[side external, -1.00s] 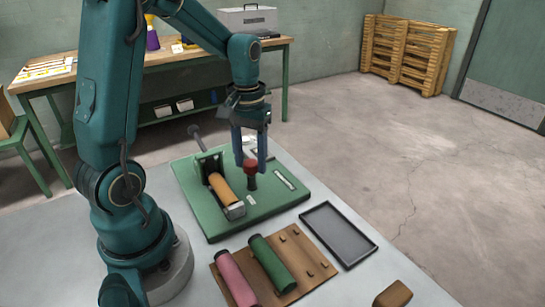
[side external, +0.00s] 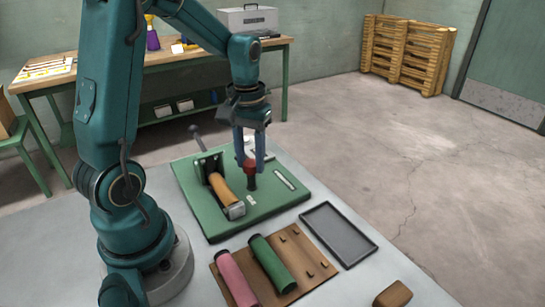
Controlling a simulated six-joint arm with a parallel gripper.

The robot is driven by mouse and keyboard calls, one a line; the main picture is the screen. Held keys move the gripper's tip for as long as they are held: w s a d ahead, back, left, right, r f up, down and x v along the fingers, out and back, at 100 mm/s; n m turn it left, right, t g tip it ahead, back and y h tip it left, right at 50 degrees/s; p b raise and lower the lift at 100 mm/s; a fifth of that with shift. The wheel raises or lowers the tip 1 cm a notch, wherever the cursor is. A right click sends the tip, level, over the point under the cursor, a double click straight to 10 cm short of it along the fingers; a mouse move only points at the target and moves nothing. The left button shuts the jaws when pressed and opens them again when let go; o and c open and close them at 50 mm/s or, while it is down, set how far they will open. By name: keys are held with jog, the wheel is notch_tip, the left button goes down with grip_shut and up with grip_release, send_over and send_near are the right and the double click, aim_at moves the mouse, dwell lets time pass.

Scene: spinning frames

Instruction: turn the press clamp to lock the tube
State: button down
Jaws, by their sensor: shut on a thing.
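The press clamp (side external: 251,181) is a dark upright post with a red knob, standing on the green base plate (side external: 215,229). My gripper (side external: 250,163) points down over it, with its fingers shut on the red knob. The orange-brown tube (side external: 222,188) lies on the plate to the left of the clamp. The tube looks slightly bent, with its near end in a pale metal block (side external: 235,210) and its far end by an upright bracket (side external: 208,164). The fingers partly hide the knob.
A brown board (side external: 312,268) with a pink roll (side external: 236,280) and a green roll (side external: 272,262) lies in front of the plate. An empty dark tray (side external: 340,236) lies to its right. A brown block (side external: 393,295) sits near the bottom right.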

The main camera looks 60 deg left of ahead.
aim_at(250, 162)
dwell(0.8)
jog(key=n, duration=0.4)
jog(key=shift+n, duration=0.4)
jog(key=n, duration=0.4)
jog(key=shift+n, duration=0.3)
jog(key=n, duration=0.4)
jog(key=shift+n, duration=2.2)
jog(key=shift+c, duration=2.3)
grip_release()
jog(key=shift+r, duration=2.6)
